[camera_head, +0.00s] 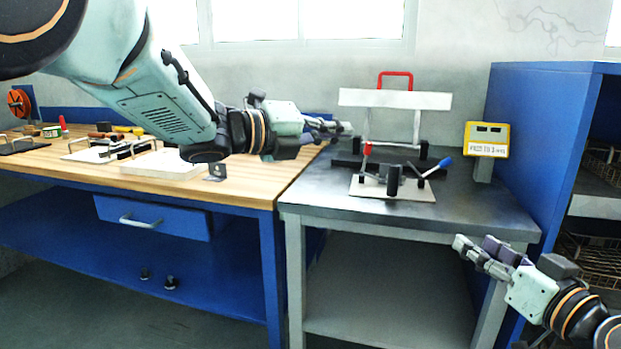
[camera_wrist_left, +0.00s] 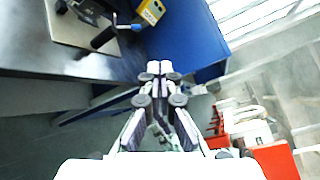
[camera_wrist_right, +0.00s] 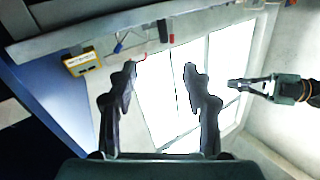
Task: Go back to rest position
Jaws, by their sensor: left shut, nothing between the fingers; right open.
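My left gripper (camera_head: 335,131) is in the middle of the head view, in front of the wall and above the left edge of the dark metal table. In the left wrist view its fingertips (camera_wrist_left: 160,68) meet with nothing between them. My right gripper (camera_head: 476,252) is low at the right in the head view, in front of the metal table's right front corner. In the right wrist view its two fingers (camera_wrist_right: 160,75) stand wide apart and empty. The left gripper also shows at the right of the right wrist view (camera_wrist_right: 243,86).
A dark metal table (camera_head: 463,211) carries a fixture with a red handle (camera_head: 395,74) and a yellow display box (camera_head: 486,139). A wooden bench (camera_head: 252,184) with tools stands at left. A blue cabinet (camera_head: 545,135) stands at right.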

